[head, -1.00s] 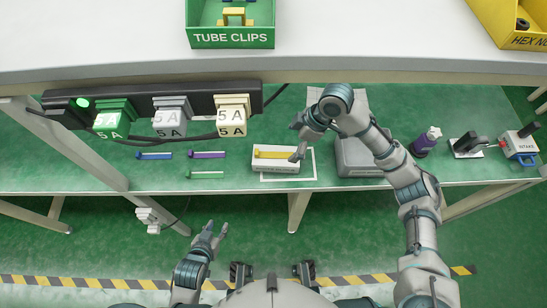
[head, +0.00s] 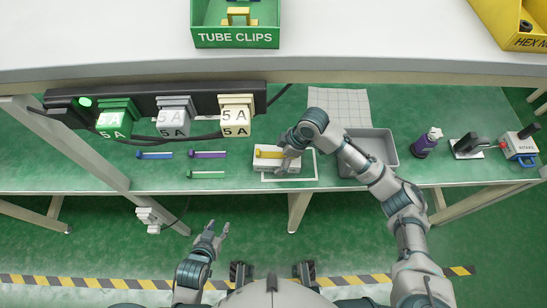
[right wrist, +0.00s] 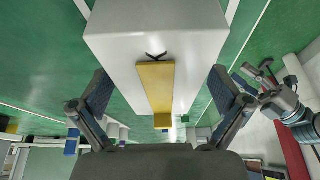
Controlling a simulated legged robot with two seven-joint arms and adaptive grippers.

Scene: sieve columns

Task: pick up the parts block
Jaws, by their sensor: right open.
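The parts block (head: 263,167) is a white block with a yellow strip on top. It rests on the green bench, partly over a white outline. My right gripper (head: 286,153) is over the block's right part and hides some of it. In the right wrist view the block (right wrist: 155,25) and its yellow strip (right wrist: 157,84) lie between the spread fingers of my right gripper (right wrist: 159,80). Gaps show between block and fingers. My left gripper (head: 217,236) is empty, its fingers apart, low in front of the bench.
A grey tray (head: 389,149) is right of the block, under my right forearm. Blue (head: 154,155), purple (head: 207,154) and green (head: 207,174) handled tools lie to the left. A power strip (head: 250,90) and shelf overhang the bench. A purple bottle (head: 426,142) stands farther right.

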